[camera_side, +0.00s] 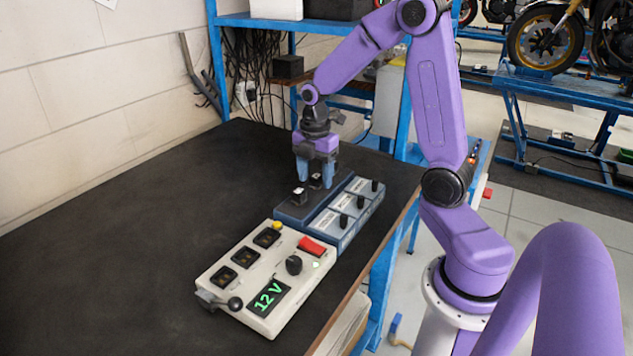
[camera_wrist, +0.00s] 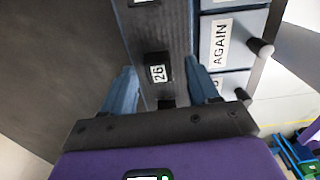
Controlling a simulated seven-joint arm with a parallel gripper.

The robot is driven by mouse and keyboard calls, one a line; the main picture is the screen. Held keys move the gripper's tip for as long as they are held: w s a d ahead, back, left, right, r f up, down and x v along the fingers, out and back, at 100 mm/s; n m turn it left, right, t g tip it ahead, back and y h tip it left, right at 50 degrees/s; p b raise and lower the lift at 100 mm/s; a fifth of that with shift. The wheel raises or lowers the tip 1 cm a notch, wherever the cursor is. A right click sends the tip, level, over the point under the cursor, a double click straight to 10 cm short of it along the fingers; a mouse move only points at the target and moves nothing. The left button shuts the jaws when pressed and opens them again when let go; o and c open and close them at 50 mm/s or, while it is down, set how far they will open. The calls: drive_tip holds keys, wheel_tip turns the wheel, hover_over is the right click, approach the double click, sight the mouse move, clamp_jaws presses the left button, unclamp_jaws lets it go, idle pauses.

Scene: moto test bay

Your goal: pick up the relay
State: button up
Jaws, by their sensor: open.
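A small black relay (camera_wrist: 154,61) with a white label reading 26 stands on a dark tray top in the wrist view. My gripper (camera_wrist: 161,68) is open, one finger on each side of this relay, with a gap at both sides. In the side view my gripper (camera_side: 317,178) points down over the tray, and a relay (camera_side: 315,183) shows between its fingers. Another relay (camera_side: 299,197) stands nearer the test box. In the wrist view a relay (camera_wrist: 145,2) is cut off at the top edge and a dark block (camera_wrist: 166,104) is partly hidden by my gripper.
The dark tray (camera_side: 287,213) adjoins a row of labelled drawers (camera_side: 347,203) with black knobs, close to the right finger. A cream test box (camera_side: 240,290) showing 12 V stands in front. The black bench (camera_side: 110,250) is clear to the left.

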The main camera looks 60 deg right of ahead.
clamp_jaws()
